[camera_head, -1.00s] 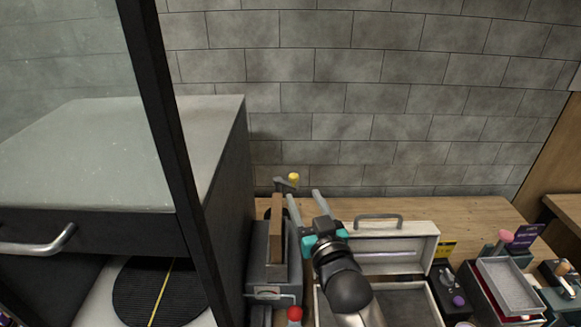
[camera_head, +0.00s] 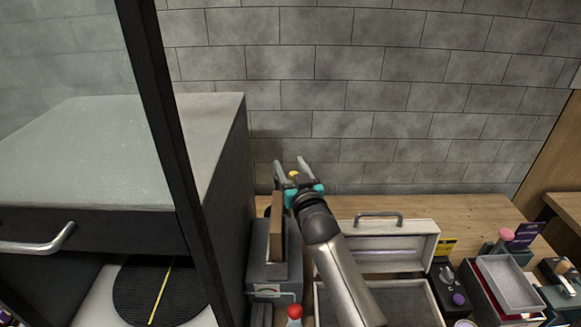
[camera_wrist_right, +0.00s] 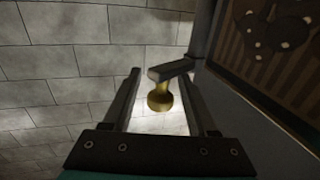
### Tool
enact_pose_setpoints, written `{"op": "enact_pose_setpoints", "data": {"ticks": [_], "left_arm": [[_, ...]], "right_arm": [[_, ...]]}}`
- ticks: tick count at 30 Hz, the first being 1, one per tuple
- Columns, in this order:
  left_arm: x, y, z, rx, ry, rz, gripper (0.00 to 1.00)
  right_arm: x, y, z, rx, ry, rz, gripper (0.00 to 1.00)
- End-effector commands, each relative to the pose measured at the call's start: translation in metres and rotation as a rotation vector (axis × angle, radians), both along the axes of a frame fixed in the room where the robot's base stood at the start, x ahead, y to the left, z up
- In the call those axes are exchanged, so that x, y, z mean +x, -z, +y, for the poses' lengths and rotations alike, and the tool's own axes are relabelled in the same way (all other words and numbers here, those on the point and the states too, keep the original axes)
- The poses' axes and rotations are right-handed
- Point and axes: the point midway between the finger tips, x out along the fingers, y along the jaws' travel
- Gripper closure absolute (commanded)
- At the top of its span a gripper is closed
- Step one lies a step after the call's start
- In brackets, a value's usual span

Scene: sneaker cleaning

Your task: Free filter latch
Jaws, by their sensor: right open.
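The latch has a dark bar and a brass-yellow knob (camera_wrist_right: 160,97); the knob also shows in the head view (camera_head: 294,174), at the back of a grey unit (camera_head: 270,268). A brown filter-like panel (camera_head: 277,225) stands upright in this unit; its patterned, blotched face (camera_wrist_right: 275,45) fills the upper right of the wrist view. My right gripper (camera_head: 291,166) is open. In the wrist view its two fingers appear on either side of the knob, with visible gaps and no clear contact. The arm hides most of the latch bar in the head view. My left gripper is not in view.
A large dark cabinet (camera_head: 235,170) stands close on the left, behind a black post (camera_head: 165,120). A tiled wall (camera_head: 400,90) rises behind. An open white case (camera_head: 420,245), a red-capped bottle (camera_head: 294,312) and a grey tray (camera_head: 508,285) crowd the bench.

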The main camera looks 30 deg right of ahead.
Motion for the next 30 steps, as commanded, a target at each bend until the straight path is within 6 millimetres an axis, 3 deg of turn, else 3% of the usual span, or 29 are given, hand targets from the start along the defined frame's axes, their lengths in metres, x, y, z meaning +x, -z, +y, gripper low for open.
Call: {"op": "enact_pose_setpoints", "data": {"ticks": [7,23,30], "left_arm": [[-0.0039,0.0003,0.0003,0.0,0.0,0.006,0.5],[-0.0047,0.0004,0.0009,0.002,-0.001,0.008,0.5],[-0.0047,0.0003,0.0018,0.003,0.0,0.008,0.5]], "right_arm": [[0.0006,-0.0004,-0.0001,0.0,0.0,-0.001,0.42],[0.0003,-0.0002,0.0,0.001,0.0,-0.001,1.0],[0.0003,-0.0001,0.0001,0.001,0.0,0.0,1.0]]}}
